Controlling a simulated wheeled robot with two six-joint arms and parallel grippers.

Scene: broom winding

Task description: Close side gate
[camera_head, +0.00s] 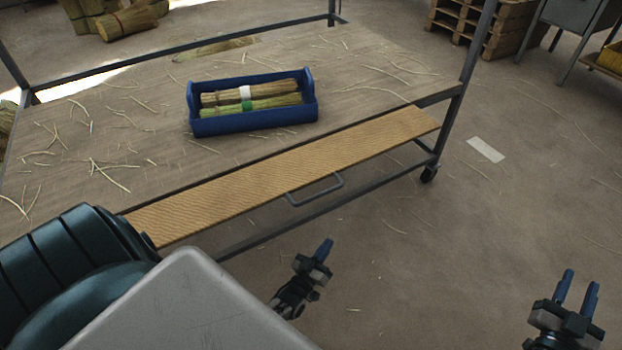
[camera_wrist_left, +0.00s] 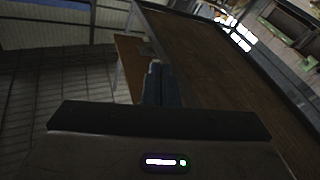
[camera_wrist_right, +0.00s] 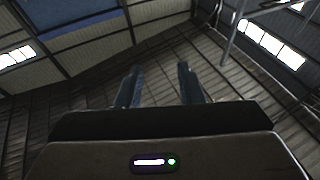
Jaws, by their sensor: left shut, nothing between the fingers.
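The side gate is a long tan ribbed panel (camera_head: 290,178) along the near edge of the cart (camera_head: 150,120), lying folded outward with its face up. A grey bar handle (camera_head: 316,192) sticks out from its outer edge. My left gripper (camera_head: 325,246) is shut and empty, below the handle in the head view and apart from it. In the left wrist view its blue fingertips (camera_wrist_left: 154,70) are together, with a tan panel (camera_wrist_left: 130,62) beyond them that looks like the gate. My right gripper (camera_head: 580,283) is open and empty, over the floor at the right; its fingers (camera_wrist_right: 158,85) are spread.
A blue tray (camera_head: 255,124) with two tied straw bundles stands on the cart among loose straws. The cart has grey posts and a caster (camera_head: 429,173). Pallets (camera_head: 490,25) stand at the back right. The floor right of the cart is mostly clear.

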